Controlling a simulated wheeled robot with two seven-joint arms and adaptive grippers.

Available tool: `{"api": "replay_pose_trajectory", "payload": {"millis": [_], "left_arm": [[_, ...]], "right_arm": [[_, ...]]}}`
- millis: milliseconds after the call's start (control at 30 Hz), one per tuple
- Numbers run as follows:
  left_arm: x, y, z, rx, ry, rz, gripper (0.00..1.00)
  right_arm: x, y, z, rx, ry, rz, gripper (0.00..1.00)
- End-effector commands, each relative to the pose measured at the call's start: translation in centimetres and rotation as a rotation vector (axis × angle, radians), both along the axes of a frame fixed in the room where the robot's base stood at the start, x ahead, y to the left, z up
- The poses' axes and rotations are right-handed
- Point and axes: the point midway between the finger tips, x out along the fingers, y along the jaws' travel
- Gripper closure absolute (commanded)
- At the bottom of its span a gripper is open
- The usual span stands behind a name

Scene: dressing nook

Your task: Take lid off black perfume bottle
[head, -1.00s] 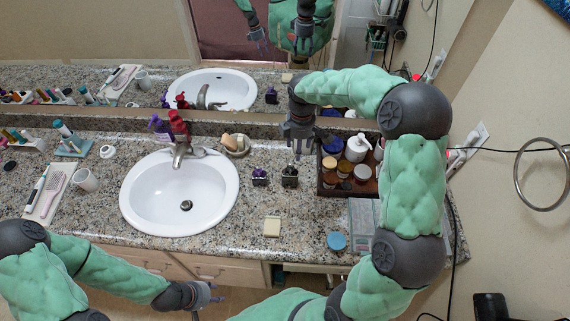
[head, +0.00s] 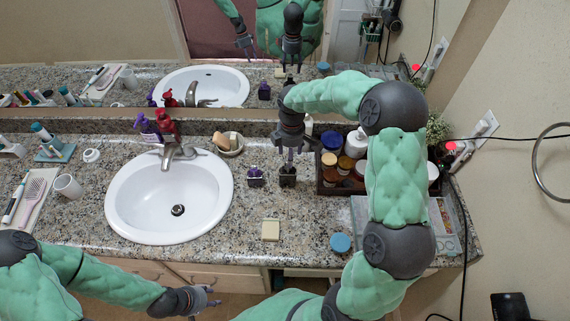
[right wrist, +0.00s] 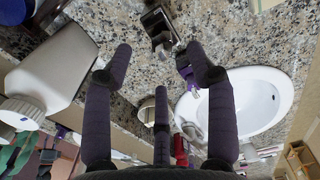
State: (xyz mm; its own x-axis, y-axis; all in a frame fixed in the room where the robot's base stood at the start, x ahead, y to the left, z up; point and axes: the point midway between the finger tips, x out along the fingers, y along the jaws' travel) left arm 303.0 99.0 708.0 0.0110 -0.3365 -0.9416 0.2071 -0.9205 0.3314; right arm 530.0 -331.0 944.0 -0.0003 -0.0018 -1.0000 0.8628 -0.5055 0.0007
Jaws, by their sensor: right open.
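The black perfume bottle (head: 287,177) stands upright on the granite counter, left of the dark tray. Its top is partly hidden by my right gripper (head: 290,156), which points down just above it, open and empty. In the right wrist view, the dark bottle (right wrist: 160,32) shows beyond the spread fingers of the right gripper (right wrist: 160,85), apart from them.
The dark tray (head: 322,186) of jars and bottles stands close on the right. The sink (head: 170,205) is on the left, with a small bowl (head: 228,144) behind. A soap bar (head: 270,230) and blue lid (head: 340,243) lie in front. A mirror runs along the back.

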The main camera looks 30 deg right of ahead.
Motion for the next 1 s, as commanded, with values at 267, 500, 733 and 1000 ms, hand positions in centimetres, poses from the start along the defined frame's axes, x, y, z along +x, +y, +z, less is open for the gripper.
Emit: {"api": "replay_pose_trajectory", "payload": {"millis": [267,500,733,1000], "left_arm": [[0.0,0.0,-0.8,0.0,0.0,0.0,0.6],[0.0,0.0,-1.8,0.0,0.0,0.0,0.6],[0.0,0.0,-1.8,0.0,0.0,0.0,0.6],[0.0,0.0,-1.8,0.0,0.0,0.0,0.6]], "right_arm": [[0.1,0.3,-2.1,0.001,0.0,0.001,0.43],[0.4,0.5,-5.4,0.0,0.0,0.0,0.43],[0.4,0.5,-5.6,0.0,-0.002,0.0,0.43],[0.4,0.5,-5.6,0.0,-0.001,0.0,0.88]]}}
